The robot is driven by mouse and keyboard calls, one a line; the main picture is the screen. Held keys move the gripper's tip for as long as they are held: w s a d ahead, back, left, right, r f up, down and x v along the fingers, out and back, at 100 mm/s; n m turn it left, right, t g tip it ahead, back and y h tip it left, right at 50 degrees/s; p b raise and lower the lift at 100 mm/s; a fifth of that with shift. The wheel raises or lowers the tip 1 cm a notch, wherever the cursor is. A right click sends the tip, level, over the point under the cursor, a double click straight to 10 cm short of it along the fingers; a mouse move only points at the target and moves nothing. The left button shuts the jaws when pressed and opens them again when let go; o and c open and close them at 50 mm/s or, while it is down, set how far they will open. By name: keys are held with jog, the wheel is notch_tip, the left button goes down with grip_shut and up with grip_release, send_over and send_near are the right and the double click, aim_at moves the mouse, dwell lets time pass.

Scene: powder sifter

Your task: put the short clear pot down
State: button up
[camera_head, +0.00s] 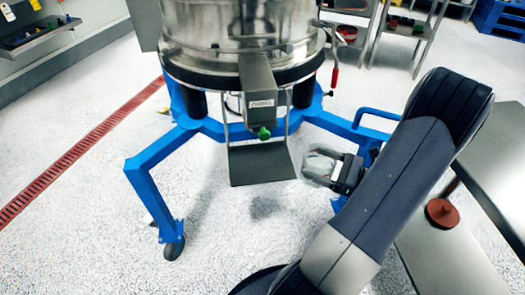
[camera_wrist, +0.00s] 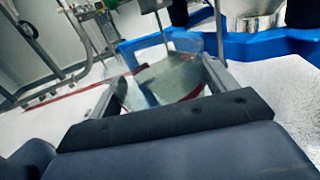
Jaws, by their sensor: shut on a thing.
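The short clear pot (camera_head: 318,166) is in my gripper (camera_head: 334,172), just right of the dark hanging shelf (camera_head: 262,166) under the sifter's outlet. In the wrist view the see-through pot (camera_wrist: 168,82) sits between the two fingers of my gripper (camera_wrist: 163,90), which are shut on it. The pot is held up off the floor, beside the shelf and apart from it as far as I can tell. Its contents, if any, cannot be made out.
The steel sifter (camera_head: 243,35) stands on a blue frame (camera_head: 150,175) with spread legs. A green knob (camera_head: 264,133) sits over the shelf. A steel table (camera_head: 440,258) with a red-brown lid-like piece (camera_head: 442,212) is at the right. Floor at the left is clear.

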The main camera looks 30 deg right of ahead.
jog(key=b+x, duration=0.2)
jog(key=x, duration=1.5)
jog(key=shift+w+a, duration=0.1)
jog(key=f+b, duration=0.2)
jog(key=f, duration=0.1)
jog(key=shift+w+a+f, duration=0.15)
jog(key=shift+w+f, duration=0.1)
jog(key=shift+f, duration=0.05)
jog(key=shift+r, duration=0.1)
jog(key=shift+f, duration=0.2)
jog(key=o, duration=1)
jog(key=shift+c, duration=0.2)
